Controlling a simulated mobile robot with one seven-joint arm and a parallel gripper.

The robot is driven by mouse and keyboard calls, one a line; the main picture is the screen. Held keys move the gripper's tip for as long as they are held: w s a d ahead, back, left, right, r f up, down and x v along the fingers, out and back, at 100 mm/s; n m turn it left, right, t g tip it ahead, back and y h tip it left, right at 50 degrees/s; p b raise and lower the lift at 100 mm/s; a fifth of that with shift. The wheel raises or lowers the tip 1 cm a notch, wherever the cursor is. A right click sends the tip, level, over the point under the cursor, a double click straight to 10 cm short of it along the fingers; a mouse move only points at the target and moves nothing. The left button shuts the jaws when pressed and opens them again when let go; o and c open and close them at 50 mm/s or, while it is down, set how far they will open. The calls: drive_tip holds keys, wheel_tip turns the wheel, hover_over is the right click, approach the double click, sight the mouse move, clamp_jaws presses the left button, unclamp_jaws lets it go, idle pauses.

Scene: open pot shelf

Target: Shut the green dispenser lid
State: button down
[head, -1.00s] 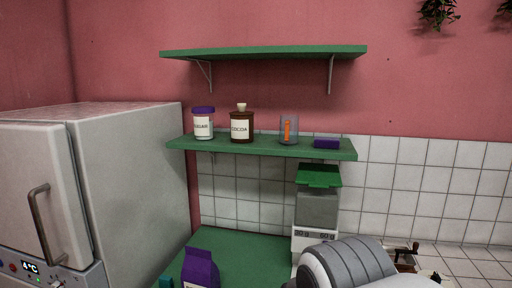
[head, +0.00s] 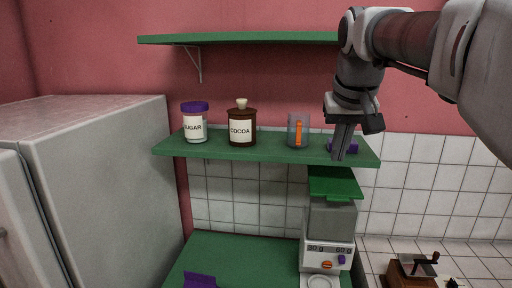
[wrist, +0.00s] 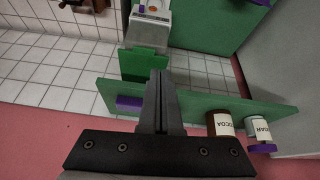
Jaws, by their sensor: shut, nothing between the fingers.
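The green dispenser lid (head: 335,184) sits on top of a grey-walled dispenser (head: 330,220), just below the right end of the middle shelf. It appears tilted up towards the wall, but its exact angle is hard to tell. In the wrist view, the lid (wrist: 144,64) is a green panel between the dispenser body and the shelf. My gripper (head: 338,157) is shut and empty, pointing down in front of the shelf's right end, above the lid and apart from it. In the wrist view, the fingertips (wrist: 160,75) overlap the lid's lower right part.
The green middle shelf (head: 265,151) holds a sugar jar (head: 195,125), a cocoa jar (head: 242,130), a clear container with an orange part (head: 298,132) and a purple block (head: 351,147) close behind my gripper. A wooden grinder (head: 408,272) stands right of the dispenser.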

drive_tip(key=w+d+r+m+p, duration=0.1)
drive_tip(key=w+d+r+p, duration=0.1)
drive_tip(key=w+d+r, duration=0.45)
hover_over(338, 198)
wheel_tip(338, 198, down, 14)
drive_tip(key=shift+w+b, duration=0.2)
drive_tip(key=shift+b, duration=0.25)
drive_tip(key=shift+f, duration=0.1)
drive_tip(key=f+t+b, duration=0.1)
drive_tip(key=f+b, duration=0.1)
drive_tip(key=b, duration=0.4)
drive_tip(key=s+f+t+b, duration=0.1)
drive_tip(key=f+b, duration=0.2)
drive_tip(key=b, duration=0.2)
drive_tip(key=s+f+t+h+b, duration=0.1)
drive_tip(key=f+b, duration=0.2)
drive_tip(key=b, duration=0.3)
drive_tip(key=shift+s+a+t+b, duration=0.25)
drive_tip(key=shift+a+t+b, duration=0.05)
drive_tip(key=shift+t+b, duration=0.1)
